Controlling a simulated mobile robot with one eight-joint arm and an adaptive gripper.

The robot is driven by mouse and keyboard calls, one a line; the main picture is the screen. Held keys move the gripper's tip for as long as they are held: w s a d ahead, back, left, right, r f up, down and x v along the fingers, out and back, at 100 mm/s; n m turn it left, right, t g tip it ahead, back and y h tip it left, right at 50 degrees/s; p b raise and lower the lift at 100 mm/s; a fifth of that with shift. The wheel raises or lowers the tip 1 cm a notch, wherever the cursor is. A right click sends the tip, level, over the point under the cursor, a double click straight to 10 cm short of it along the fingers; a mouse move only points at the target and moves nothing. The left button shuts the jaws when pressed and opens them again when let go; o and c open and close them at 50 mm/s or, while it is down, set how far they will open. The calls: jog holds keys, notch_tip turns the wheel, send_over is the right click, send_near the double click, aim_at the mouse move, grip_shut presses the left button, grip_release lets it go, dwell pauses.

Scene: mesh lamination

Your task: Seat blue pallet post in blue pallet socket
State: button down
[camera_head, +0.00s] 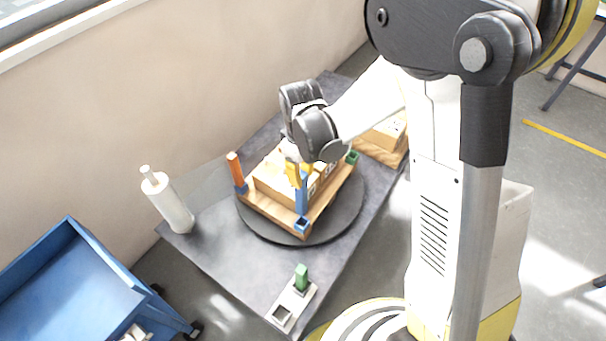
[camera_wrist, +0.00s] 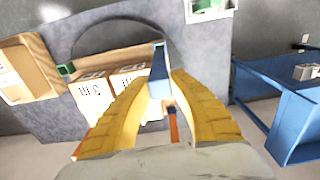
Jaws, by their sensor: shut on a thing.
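The blue pallet post (camera_head: 302,196) is held upright between the yellow fingers of my gripper (camera_head: 293,172). In the wrist view the blue post (camera_wrist: 158,72) shows between the fingertips of my gripper (camera_wrist: 162,80), which are shut on it. The blue pallet socket (camera_head: 303,225) is at the near corner of the wooden pallet (camera_head: 272,221). The post's lower end appears just above or behind the socket, whose opening still shows; the exact gap cannot be told. I cannot make out the blue socket in the wrist view.
The pallet carries boxes (camera_wrist: 92,92) and sits on a dark round turntable (camera_head: 347,211). An orange post (camera_head: 236,170) stands at its left corner; a green socket (camera_head: 352,157) is at the right. A white holder with a green post (camera_head: 301,277), a white roll (camera_head: 172,205) and a blue cart (camera_head: 75,290) are nearby.

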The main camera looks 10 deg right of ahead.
aim_at(302, 198)
jog(key=shift+f, duration=0.1)
jog(key=shift+f+b, duration=2.65)
jog(key=shift+f, duration=0.2)
jog(key=shift+f+b, duration=1.3)
jog(key=shift+b, duration=0.15)
jog(key=shift+f+b, duration=0.35)
jog(key=shift+f, duration=0.85)
jog(key=c, duration=1.2)
grip_release()
jog(key=shift+c, duration=0.2)
notch_tip(302, 198, up, 12)
jog(key=shift+r, duration=0.1)
